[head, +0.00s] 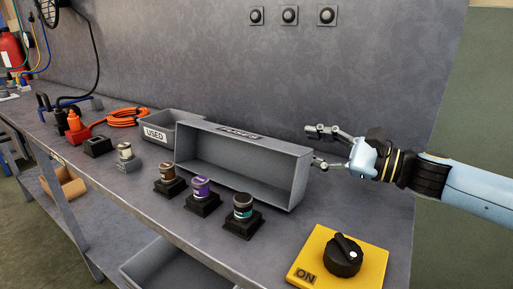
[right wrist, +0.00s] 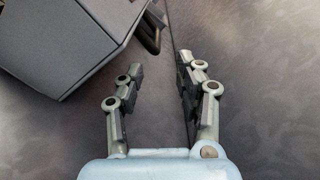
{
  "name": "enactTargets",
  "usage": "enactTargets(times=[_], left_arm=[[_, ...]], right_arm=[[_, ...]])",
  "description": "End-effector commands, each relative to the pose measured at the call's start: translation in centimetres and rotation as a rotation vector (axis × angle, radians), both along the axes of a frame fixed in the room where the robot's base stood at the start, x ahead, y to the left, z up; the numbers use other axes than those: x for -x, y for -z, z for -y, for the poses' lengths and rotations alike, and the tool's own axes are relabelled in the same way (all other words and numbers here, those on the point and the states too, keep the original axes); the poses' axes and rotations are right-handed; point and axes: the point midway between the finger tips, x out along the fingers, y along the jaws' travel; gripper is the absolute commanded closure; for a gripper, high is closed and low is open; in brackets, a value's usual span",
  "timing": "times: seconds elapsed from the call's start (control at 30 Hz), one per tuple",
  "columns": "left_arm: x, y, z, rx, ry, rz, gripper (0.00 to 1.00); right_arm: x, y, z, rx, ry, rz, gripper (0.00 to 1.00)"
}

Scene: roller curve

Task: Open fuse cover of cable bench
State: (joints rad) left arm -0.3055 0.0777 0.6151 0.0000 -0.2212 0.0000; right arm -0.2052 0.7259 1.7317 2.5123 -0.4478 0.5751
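The grey fuse cover (head: 240,165), a long box shape with a small dark label on its top edge, stands on the bench with its hollow side facing front. Three fuses, brown (head: 168,175), purple (head: 201,190) and teal-banded (head: 242,208), stand on black bases in front of it. My right gripper (head: 315,148) is open and empty just past the cover's right end. In the right wrist view a grey box corner (right wrist: 60,45) with a black handle (right wrist: 150,28) lies beyond the open fingers, apart from them. My left gripper is not in view.
A yellow switch box (head: 312,258) with a black knob marked ON sits at the front right. A grey bin (head: 155,133) labelled USED stands left of the cover. An orange cable (head: 127,117) lies farther left.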

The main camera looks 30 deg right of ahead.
Motion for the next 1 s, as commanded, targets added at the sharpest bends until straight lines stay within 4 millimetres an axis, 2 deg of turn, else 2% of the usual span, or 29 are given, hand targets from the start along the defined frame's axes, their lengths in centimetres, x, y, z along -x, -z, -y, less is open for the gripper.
enactTargets(times=[0.1, 0.27, 0.43, 0.7, 0.83, 1.0], left_arm=[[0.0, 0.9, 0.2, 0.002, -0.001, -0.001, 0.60], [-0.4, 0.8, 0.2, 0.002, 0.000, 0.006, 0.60], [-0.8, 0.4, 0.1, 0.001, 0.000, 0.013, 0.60], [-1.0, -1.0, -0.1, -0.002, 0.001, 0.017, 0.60], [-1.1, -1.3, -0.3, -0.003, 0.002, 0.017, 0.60], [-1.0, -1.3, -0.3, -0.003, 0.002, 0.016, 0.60]], right_arm=[[0.0, 1.1, 0.0, -0.001, 0.001, -0.003, 0.64], [-0.6, 0.9, -0.3, -0.003, 0.002, 0.001, 0.64], [-2.5, 0.7, -1.5, -0.004, 0.001, 0.003, 0.64], [-7.1, 0.6, -4.3, -0.004, 0.001, 0.001, 0.64], [-8.5, 0.9, -5.1, -0.003, 0.001, -0.001, 0.64], [-9.2, 1.0, -5.6, 0.000, 0.000, -0.003, 0.64]])
